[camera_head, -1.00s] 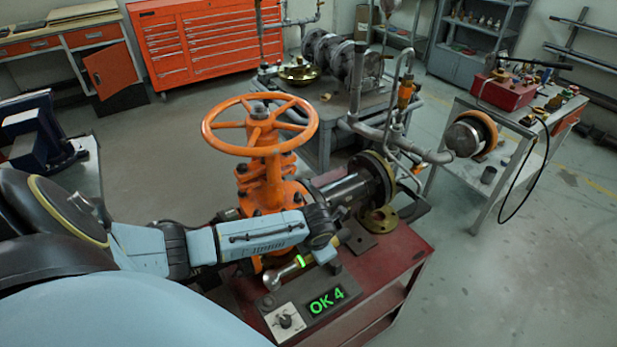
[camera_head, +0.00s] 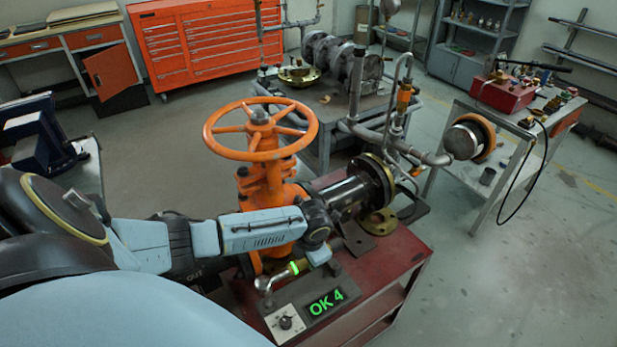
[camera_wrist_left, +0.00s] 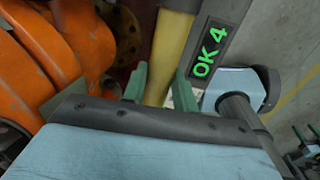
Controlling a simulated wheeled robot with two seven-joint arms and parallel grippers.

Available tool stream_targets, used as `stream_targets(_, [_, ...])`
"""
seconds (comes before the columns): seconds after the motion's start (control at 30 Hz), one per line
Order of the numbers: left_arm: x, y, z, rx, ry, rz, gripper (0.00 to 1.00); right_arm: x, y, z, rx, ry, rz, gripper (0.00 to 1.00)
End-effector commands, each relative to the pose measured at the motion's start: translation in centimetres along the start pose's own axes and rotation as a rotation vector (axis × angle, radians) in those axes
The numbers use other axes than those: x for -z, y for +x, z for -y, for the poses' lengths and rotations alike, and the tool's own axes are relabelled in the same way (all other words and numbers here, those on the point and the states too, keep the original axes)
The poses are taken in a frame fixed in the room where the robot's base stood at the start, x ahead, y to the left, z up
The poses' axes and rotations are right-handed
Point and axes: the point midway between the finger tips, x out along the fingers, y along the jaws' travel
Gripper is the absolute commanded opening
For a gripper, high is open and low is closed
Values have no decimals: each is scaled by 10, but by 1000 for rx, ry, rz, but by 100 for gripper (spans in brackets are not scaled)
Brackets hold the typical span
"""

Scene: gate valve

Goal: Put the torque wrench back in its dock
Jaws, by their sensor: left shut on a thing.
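The torque wrench (camera_head: 295,268) has a silver head, a yellow handle and a lit green ring. In the head view it lies across the near side of the red bench, its head at the left, just above the dark dock box with a green "OK 4" display (camera_head: 326,303). My left gripper (camera_head: 317,256) is shut on the wrench's handle. The left wrist view shows the yellow handle (camera_wrist_left: 170,45) between its two green fingers (camera_wrist_left: 160,88). Whether the wrench touches the dock I cannot tell.
The orange gate valve with its handwheel (camera_head: 260,155) stands close behind my left arm. A dark flanged pipe (camera_head: 358,188) runs right from it. A brass ring (camera_head: 379,222) and a dark plate (camera_head: 357,240) lie on the red bench (camera_head: 405,245).

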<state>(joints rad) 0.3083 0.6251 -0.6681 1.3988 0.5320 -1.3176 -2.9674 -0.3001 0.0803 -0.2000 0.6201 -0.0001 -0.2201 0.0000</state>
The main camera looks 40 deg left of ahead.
Motion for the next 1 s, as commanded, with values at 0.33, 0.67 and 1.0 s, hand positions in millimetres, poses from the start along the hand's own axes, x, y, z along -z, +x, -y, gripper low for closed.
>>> stream_targets(0.33, [0, 26, 4, 0, 0, 3, 0, -3, 20, 0, 0, 0, 1, 50])
stream_targets(0.67, [1, 49, 8, 1, -1, 3, 0, -4, 37, 0, 0, 0, 1, 50])
stream_targets(1.0, [1, 66, 11, 1, -1, 2, 0, -5, 50, 1, 0, 0, 1, 50])
